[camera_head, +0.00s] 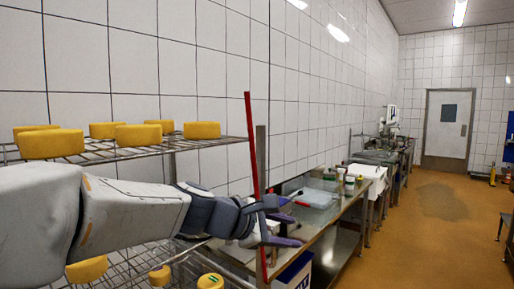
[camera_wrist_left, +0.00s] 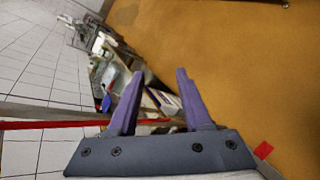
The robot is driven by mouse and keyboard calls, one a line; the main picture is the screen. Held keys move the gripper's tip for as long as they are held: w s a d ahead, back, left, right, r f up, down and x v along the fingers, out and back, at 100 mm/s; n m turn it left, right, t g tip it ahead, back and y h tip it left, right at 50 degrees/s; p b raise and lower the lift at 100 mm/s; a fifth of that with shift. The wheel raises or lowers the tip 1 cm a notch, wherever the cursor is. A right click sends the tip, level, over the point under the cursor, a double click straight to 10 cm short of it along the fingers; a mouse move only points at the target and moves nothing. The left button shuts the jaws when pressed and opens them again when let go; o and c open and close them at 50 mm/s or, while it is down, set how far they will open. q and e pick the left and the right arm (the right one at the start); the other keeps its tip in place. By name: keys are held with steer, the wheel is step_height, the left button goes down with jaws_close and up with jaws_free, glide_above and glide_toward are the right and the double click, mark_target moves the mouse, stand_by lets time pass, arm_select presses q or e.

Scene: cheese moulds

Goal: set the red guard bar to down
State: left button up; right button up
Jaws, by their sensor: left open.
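My right gripper is not in view.
Yellow cheeses (camera_head: 138,135) sit on the rack's upper wire shelf (camera_head: 205,143), with more on the lower one. A steel bench with a clear tub (camera_head: 316,198) stands beyond the bar along the tiled wall. The orange floor (camera_head: 430,215) at right is largely clear.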

arm_select(q)
steer(key=w+a+r+n+t+p, duration=0.1)
steer(key=w+a+r+n+t, duration=0.25)
steer(key=w+r, duration=0.2)
steer(key=w+a+r+n+t+p, duration=0.1)
steer(key=w+a+r+n+t, duration=0.1)
steer(key=w+a+r+n, duration=0.3)
steer(key=n+t+y, duration=0.2)
steer(key=n+t, duration=0.1)
steer(key=n, duration=0.3)
glide_toward(249, 132)
steer(key=p+x, duration=0.4)
steer(key=x, duration=0.5)
steer(key=shift+w+d, duration=0.1)
steer(key=shift+w, duration=0.15)
steer(key=shift+w+d+f, duration=0.1)
steer(key=shift+w+d, duration=0.2)
steer(key=shift+w, duration=0.3)
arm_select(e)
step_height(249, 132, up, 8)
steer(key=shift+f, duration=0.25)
arm_select(q)
jaws_close()
